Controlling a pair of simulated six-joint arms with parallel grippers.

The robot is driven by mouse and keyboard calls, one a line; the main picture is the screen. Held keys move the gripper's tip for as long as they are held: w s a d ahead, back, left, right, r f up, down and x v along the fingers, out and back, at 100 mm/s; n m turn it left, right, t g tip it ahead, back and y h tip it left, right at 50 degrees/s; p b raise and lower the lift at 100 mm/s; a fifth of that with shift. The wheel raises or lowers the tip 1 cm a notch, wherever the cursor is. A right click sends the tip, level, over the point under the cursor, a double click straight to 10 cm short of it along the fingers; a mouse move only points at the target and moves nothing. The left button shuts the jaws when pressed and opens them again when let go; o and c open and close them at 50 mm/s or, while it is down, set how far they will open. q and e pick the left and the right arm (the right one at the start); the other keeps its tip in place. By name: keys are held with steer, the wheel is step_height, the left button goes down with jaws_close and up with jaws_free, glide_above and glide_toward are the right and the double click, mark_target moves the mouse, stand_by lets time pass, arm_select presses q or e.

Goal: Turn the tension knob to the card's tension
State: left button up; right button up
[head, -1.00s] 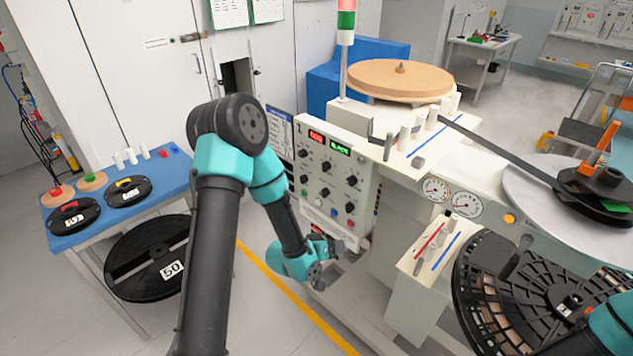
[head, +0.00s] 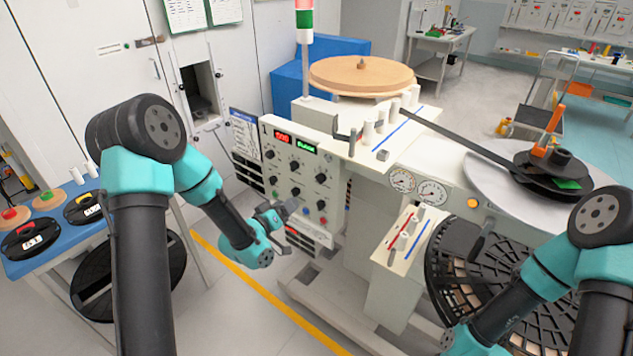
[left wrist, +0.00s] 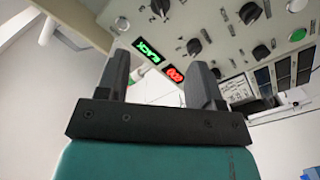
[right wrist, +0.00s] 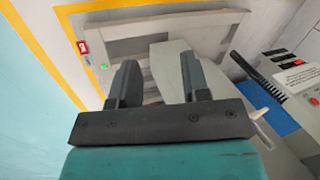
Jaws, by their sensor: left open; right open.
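The control panel (head: 308,168) carries several black knobs (head: 320,178), with a red and a green display (head: 306,148) above them. I cannot tell which is the tension knob; the labels are too small. A printed card (head: 244,133) hangs left of the panel, its text unreadable. My left gripper (head: 284,212) is open and empty, in front of the panel's lower left part. In the left wrist view the panel appears upside down; black knobs (left wrist: 249,13) lie beyond the open fingers (left wrist: 160,85). My right gripper (right wrist: 152,80) is open and empty, away from the panel.
Guide posts (head: 392,112) and gauges (head: 402,180) stand right of the panel. A large black reel (head: 470,285) is below right, near my right arm. A blue table (head: 55,245) with reels stands at the left. A black brush (right wrist: 258,75) shows in the right wrist view.

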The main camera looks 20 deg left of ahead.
mark_target(317, 181)
arm_select(q)
steer(key=x, duration=1.5)
steer(key=shift+w, duration=0.15)
steer(key=shift+c, duration=0.2)
steer(key=c, duration=0.9)
